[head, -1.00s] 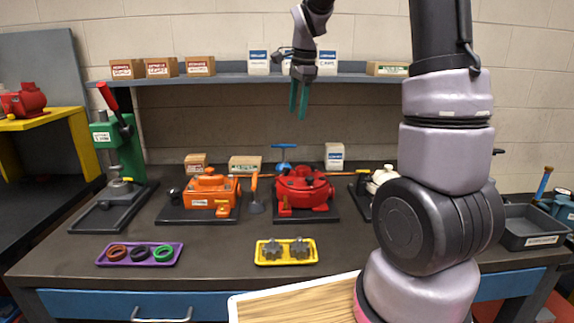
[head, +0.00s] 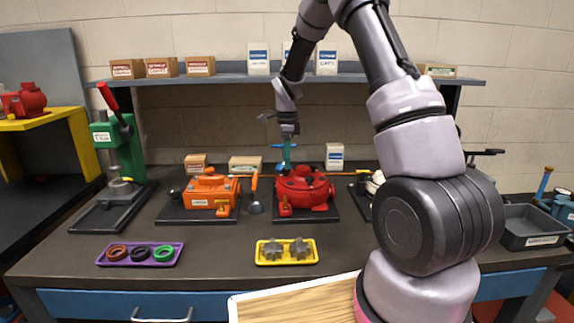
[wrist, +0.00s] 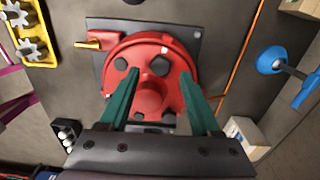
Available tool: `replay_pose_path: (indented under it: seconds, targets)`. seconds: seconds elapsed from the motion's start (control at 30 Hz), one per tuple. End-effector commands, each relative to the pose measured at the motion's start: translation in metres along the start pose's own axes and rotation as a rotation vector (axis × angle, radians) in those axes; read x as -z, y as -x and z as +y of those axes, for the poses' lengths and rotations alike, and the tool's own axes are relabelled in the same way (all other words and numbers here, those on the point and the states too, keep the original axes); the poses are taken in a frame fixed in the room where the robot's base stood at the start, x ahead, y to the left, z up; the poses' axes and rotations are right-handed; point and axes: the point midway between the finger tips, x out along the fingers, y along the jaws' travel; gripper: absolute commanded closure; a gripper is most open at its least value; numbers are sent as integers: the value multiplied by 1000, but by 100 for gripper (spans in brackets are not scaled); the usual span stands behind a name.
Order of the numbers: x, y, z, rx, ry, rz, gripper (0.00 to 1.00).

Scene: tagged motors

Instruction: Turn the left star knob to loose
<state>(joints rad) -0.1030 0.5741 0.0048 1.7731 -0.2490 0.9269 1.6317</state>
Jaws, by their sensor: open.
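Two grey star knobs lie in a yellow tray at the front middle of the bench, the left one (head: 274,249) beside the right one (head: 299,248). The tray's star knobs also show at the upper left of the wrist view (wrist: 32,47). A red round motor housing (head: 318,190) sits on a dark plate behind the tray. In the wrist view the housing (wrist: 152,95) has a raised centre and several dark many-sided fittings on its face. My gripper (head: 287,166) is open above the housing; its green fingers (wrist: 158,76) stand apart over the red face with nothing between them.
An orange motor (head: 210,190) stands left of the red one, and a green press (head: 119,145) farther left. A purple tray with rings (head: 104,259) lies at the front left. A blue-handled tool (wrist: 272,60) is near the housing. A shelf (head: 230,80) runs behind.

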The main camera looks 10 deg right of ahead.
Motion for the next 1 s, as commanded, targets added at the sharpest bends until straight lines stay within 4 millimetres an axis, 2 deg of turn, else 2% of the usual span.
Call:
replay_pose_path:
  seconds: [0.1,0.2,0.5,0.53,0.6,0.7,1.0]
  targets:
    - [1,-15,0,-2,-1,1,36]
    - [0,-21,0,-1,0,0,36]
    - [0,-24,0,1,-1,-1,36]
    - [0,-23,0,1,0,-1,40]
    - [0,-23,0,1,0,-1,66]
    - [0,-23,0,1,0,0,100]
    - [0,-23,0,1,20,0,100]
